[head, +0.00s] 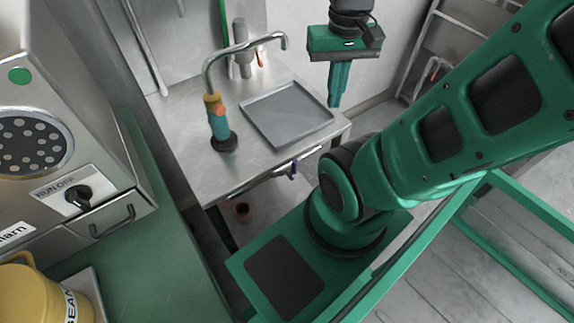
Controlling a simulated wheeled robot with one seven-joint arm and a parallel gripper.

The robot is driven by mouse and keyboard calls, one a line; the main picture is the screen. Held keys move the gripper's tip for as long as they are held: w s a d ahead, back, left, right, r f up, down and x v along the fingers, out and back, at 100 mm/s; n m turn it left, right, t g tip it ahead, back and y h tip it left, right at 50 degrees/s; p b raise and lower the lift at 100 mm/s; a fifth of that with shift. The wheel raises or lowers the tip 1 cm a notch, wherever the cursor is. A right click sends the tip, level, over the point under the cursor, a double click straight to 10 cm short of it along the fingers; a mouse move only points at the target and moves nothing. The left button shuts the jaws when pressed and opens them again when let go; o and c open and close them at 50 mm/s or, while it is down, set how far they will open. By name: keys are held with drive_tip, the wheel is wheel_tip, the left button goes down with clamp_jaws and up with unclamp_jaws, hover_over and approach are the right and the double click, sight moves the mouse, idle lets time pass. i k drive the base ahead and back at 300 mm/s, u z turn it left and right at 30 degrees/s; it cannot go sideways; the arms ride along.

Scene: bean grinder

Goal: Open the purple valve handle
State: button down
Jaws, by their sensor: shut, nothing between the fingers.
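The purple valve handle (293,169) is a small purple piece on a thin metal pipe (265,183) along the front edge of the steel table. It sits just below the table's edge, and its exact turn is too small to tell. My gripper (334,104) is shut and empty, with its green fingers pointing down. In the picture it is above and to the right of the handle, near the table's right corner, and apart from it.
The steel table (190,150) holds a grey tray (287,115) and a curved tap (218,117) with an orange and teal body. A grinder machine (70,130) with a knob (77,198) stands at the left, beside a yellow bean container (38,295). A metal rack (424,50) is at the right back.

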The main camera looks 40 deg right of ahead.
sight(293, 170)
drive_tip(key=z, duration=0.85)
drive_tip(key=k, duration=2.6)
drive_tip(key=u, duration=0.6)
drive_tip(key=i, duration=1)
